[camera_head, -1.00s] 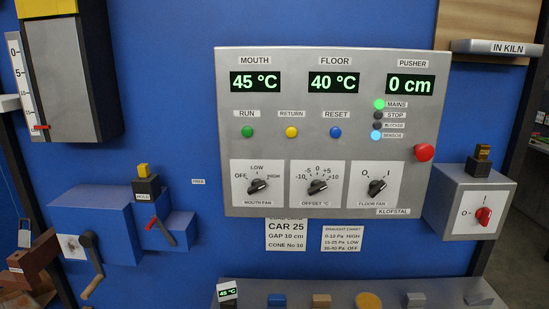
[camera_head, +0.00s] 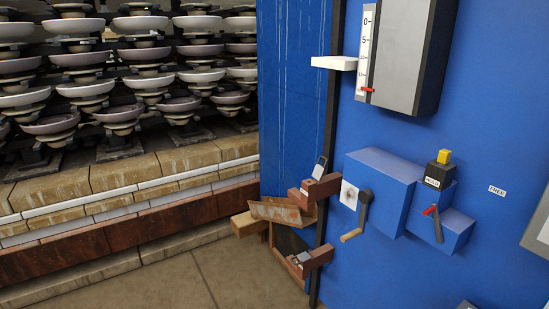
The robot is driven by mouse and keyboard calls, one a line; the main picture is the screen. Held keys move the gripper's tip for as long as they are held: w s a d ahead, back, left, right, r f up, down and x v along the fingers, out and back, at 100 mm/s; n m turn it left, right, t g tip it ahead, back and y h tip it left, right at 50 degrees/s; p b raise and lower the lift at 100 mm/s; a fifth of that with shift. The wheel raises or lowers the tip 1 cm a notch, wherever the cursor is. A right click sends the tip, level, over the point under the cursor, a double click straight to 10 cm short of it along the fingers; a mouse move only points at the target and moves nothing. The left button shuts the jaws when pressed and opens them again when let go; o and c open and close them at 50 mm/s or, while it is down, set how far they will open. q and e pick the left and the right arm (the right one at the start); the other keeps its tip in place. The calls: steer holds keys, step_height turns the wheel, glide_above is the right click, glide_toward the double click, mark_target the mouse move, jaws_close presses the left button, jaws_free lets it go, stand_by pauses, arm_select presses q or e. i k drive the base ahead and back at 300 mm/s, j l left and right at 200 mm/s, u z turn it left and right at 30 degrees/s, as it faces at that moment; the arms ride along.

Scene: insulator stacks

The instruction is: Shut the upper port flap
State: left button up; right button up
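Two brown blocks stick out at the left edge of the blue panel, one above the other. On the upper block (camera_head: 316,190) a small dark plate with a pale face (camera_head: 320,167) stands up at a steep tilt; it looks like the upper port flap, raised. On the lower block (camera_head: 314,259) a small grey plate (camera_head: 303,257) lies nearly flat. Both are small, and their hinges cannot be made out. Neither of my grippers is in view.
A rusty tilted plate (camera_head: 275,212) sits just left of the blocks. Right of them, a blue box (camera_head: 383,180) carries a crank handle (camera_head: 356,216), and a red lever (camera_head: 432,212) is beyond. Stacked insulators (camera_head: 150,85) stand at left; the floor (camera_head: 190,280) is clear.

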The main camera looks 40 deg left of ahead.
mark_target(318, 172)
steer(key=u, duration=0.9)
steer(key=i+j+z, duration=0.15)
steer(key=z, duration=0.2)
steer(key=i+j+z, duration=0.15)
steer(key=z, duration=0.2)
steer(key=j+z, duration=0.35)
steer(key=i, duration=0.05)
